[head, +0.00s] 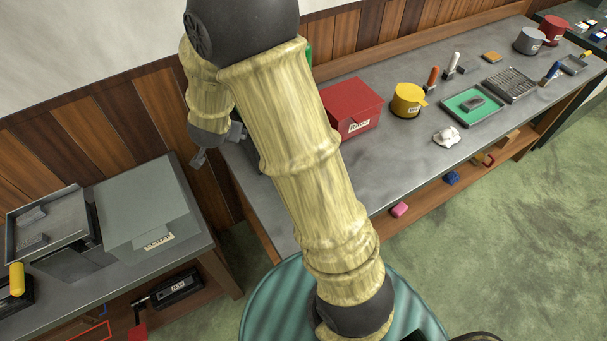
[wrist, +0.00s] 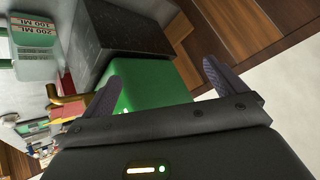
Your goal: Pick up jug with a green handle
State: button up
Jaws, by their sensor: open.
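A pale grey-green jug (wrist: 36,62) with red-on-white 100 ML and 200 ML marks shows at the top left of the wrist view. Green shows along its upper edge; I cannot tell whether that is its handle. In the head view I cannot make the jug out; my arm covers that part of the bench. My gripper (wrist: 163,63) is open, with its fingers apart in the wrist view. A green block-like thing (wrist: 152,84) lies beyond and partly between the fingers. The jug is off to the left of the fingers, not between them.
A dark box (wrist: 125,30) and a brass-coloured pipe (wrist: 68,99) are close to my gripper. On the bench stand a red box (head: 350,103), a yellow pot (head: 407,100) and a green tray (head: 458,108). A grey box (head: 145,213) sits on the left table.

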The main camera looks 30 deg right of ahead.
notch_tip(320, 180, down, 9)
jog(key=d+m+g+h+b, duration=0.2)
jog(key=m+h, duration=0.4)
jog(key=h, duration=0.1)
jog(key=s+f+m+g+h+b, duration=0.1)
jog(key=s+f+m+g+h, duration=0.2)
jog(key=s, duration=0.5)
notch_tip(320, 180, down, 2)
jog(key=g+h, duration=0.1)
jog(key=g, duration=0.2)
jog(key=shift+a+m+b, duration=0.25)
jog(key=shift+m+b, duration=0.05)
jog(key=shift+b, duration=0.05)
jog(key=shift+s+d+f, duration=0.1)
jog(key=shift+f, duration=0.05)
jog(key=p+x, duration=0.3)
jog(key=x, duration=0.8)
jog(key=shift+s+d, duration=0.1)
jog(key=shift+d, duration=0.15)
jog(key=shift+d+f, duration=0.15)
jog(key=shift+d, duration=0.1)
